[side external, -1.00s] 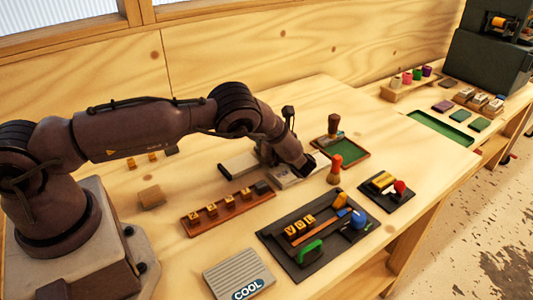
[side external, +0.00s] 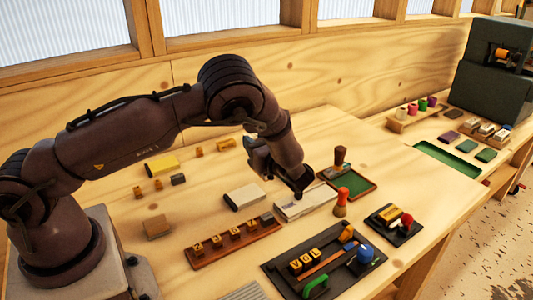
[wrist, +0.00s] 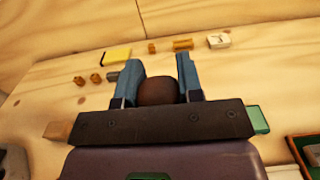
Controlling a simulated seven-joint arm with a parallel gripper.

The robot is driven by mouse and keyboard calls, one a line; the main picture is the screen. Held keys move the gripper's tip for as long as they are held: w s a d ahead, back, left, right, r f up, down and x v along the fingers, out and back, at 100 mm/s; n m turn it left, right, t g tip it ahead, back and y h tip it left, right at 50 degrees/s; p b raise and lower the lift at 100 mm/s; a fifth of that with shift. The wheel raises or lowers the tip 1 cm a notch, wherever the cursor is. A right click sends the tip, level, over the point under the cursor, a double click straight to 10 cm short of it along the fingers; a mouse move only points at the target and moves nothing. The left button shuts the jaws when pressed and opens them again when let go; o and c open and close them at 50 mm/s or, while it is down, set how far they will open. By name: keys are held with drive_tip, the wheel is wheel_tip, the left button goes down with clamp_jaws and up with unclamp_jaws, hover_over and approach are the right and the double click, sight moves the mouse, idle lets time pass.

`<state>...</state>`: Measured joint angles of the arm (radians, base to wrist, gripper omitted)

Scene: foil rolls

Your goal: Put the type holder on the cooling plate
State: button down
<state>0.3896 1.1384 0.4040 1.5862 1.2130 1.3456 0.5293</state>
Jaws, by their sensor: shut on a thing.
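My gripper (wrist: 160,88) is shut on a brown, rounded handle (wrist: 158,92), which looks like the type holder's. The rest of the held thing is hidden behind the gripper body in the wrist view. In the side view my gripper (side external: 292,182) is above the table, just over a white box, and I cannot make out what it holds. The cooling plate (side external: 244,292) is a grey ribbed plate at the bottom edge of the side view, mostly cut off. It lies nearer the camera than my gripper, clear of it.
A wooden rack of letter blocks (side external: 233,243) lies between the gripper and the cooling plate. A dark tray (side external: 280,268) with lettered blocks and tools is right of the plate. A red-topped tool (side external: 341,203) stands upright by the white box (side external: 306,205). A green-floored tray (side external: 347,182) is behind.

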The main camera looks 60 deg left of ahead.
drive_tip(key=s+d+r, duration=0.2)
drive_tip(key=s+r, duration=0.2)
drive_tip(key=s, duration=0.4)
drive_tip(key=w+d+r+m+t+h, duration=0.1)
drive_tip(key=d+m+t+h, duration=0.3)
drive_tip(key=t, duration=0.4)
drive_tip(key=w+d+r+m+t+h, duration=0.2)
drive_tip(key=d+m+t+h, duration=0.3)
drive_tip(key=d+m+t, duration=0.2)
drive_tip(key=shift+w+m+t, duration=0.35)
drive_tip(key=shift+m+t, duration=0.05)
drive_tip(key=shift+m, duration=0.2)
drive_tip(key=shift+f, duration=0.1)
